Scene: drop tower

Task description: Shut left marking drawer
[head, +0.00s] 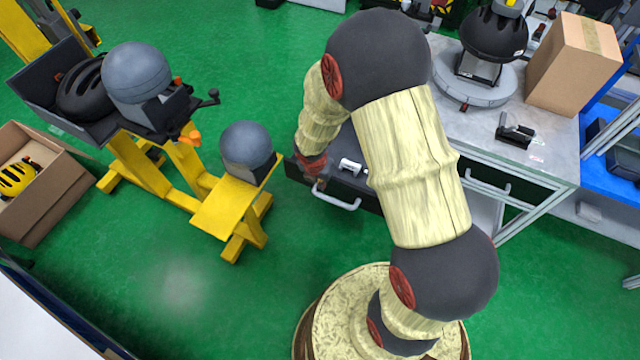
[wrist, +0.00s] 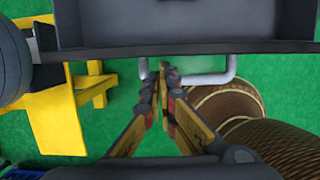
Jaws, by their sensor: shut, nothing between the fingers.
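The left marking drawer (head: 366,195) is dark grey and stands pulled out from under the workbench, partly hidden behind my arm. Its pale U-shaped handle (head: 336,199) sits on the front face. In the wrist view the drawer front (wrist: 270,48) spans the top, with the handle (wrist: 212,79) below it. My gripper (head: 314,178) is at the left part of the drawer front. In the wrist view its fingers (wrist: 165,76) are together and empty, overlapping the left part of the handle; I cannot tell whether they touch it.
A small white item (head: 350,166) lies in the drawer. A yellow stand (head: 225,205) with a grey dome (head: 246,146) is close to the left. The bench top (head: 462,128) carries a cardboard box (head: 572,65). The right drawer handle (head: 487,188) shows. Green floor is clear in front.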

